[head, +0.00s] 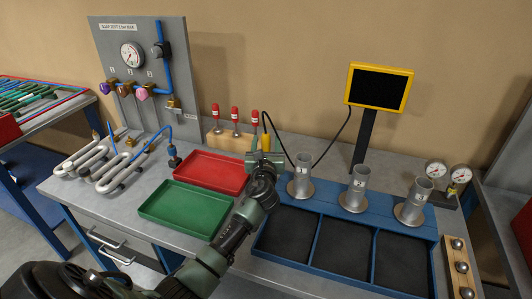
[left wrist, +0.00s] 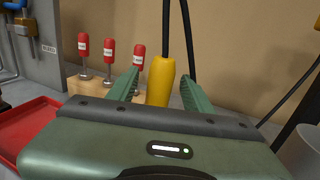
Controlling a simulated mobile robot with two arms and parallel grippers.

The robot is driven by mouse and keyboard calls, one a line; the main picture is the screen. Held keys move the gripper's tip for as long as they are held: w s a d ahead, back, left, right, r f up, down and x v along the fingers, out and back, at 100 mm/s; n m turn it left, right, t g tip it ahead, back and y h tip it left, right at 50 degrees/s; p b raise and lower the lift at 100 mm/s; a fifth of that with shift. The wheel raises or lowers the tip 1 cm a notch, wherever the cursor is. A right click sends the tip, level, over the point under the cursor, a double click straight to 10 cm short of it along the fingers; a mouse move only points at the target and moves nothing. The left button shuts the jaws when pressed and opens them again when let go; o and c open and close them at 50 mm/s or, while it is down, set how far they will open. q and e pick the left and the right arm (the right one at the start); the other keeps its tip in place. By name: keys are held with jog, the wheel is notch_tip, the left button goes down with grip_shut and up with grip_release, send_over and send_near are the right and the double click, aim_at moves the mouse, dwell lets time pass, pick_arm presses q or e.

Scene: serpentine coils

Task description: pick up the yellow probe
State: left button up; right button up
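The yellow probe (head: 266,142) stands upright at the back of the bench, with a black cable leaving its top. In the left wrist view the yellow probe (left wrist: 160,80) appears between the two green fingers of my left gripper (left wrist: 160,92). The fingers are apart, and a gap shows on each side of the probe. In the head view my left gripper (head: 265,158) is at the probe's lower part and hides its foot. I cannot tell how deep the probe sits between the fingers. My right gripper is not in view.
Red-handled tools (head: 235,118) stand in a wooden block (head: 217,139) just left of the probe. A red tray (head: 212,170) and a green tray (head: 188,207) lie in front. Metal cups (head: 302,178) stand right, behind a blue divided tray (head: 315,259). The cable runs to a yellow-framed display (head: 379,87).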

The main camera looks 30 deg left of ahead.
pick_arm(q)
jog(key=c, duration=1)
grip_shut()
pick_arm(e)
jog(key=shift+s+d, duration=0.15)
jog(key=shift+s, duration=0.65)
pick_arm(q)
jog(key=shift+r, duration=0.5)
notch_tip(320, 180, up, 19)
jog(key=shift+p, duration=0.35)
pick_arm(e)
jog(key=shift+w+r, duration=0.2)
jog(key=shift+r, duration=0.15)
